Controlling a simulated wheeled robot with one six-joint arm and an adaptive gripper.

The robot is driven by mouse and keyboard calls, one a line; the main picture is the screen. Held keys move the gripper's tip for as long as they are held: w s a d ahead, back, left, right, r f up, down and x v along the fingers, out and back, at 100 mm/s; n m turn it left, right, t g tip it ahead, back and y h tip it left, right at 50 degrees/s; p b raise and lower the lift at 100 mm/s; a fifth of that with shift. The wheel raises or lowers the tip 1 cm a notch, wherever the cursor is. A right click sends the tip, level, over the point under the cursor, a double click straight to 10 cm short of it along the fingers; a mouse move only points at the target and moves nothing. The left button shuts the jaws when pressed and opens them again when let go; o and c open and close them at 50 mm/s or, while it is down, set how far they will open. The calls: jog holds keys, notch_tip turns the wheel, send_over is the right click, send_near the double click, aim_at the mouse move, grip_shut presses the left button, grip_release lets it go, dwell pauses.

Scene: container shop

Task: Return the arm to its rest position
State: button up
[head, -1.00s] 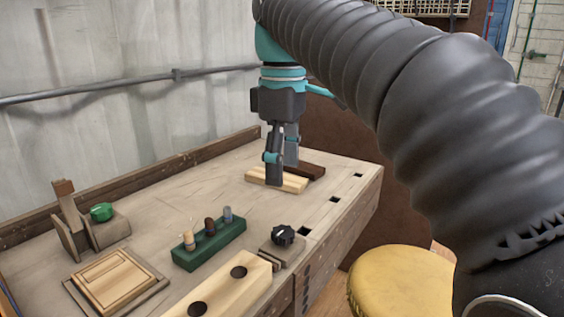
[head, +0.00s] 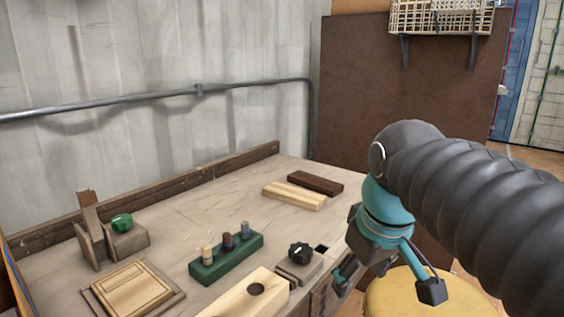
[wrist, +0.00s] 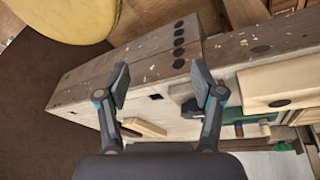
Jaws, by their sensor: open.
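My gripper (wrist: 160,90) is open and empty in the wrist view, its two fingers apart above the front edge of the workbench. In the head view my gripper (head: 390,280) hangs beside the right edge of the workbench (head: 185,215), over the yellow stool. Part of it is hidden by its own body there. My arm comes in from the right side of the head view and is bent down to the gripper. The gripper touches nothing that I can see.
A light wood bar (head: 293,196) and a dark bar (head: 315,182) lie at the bench's far end. A green peg block (head: 227,258), a black knob (head: 300,252) and a framed wooden panel (head: 133,290) sit nearer. The yellow stool (head: 400,295) stands right of the bench.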

jog(key=s+d+f+m+t, duration=0.1)
jog(key=s+f+m, duration=0.1)
jog(key=f, duration=0.3)
jog(key=s+d+f+m+t, duration=0.1)
jog(key=s+d+f+m, duration=0.1)
jog(key=f, duration=0.4)
jog(key=shift+s+d+f+m, duration=0.25)
jog(key=shift+s+m, duration=0.25)
jog(key=shift+s, duration=0.65)
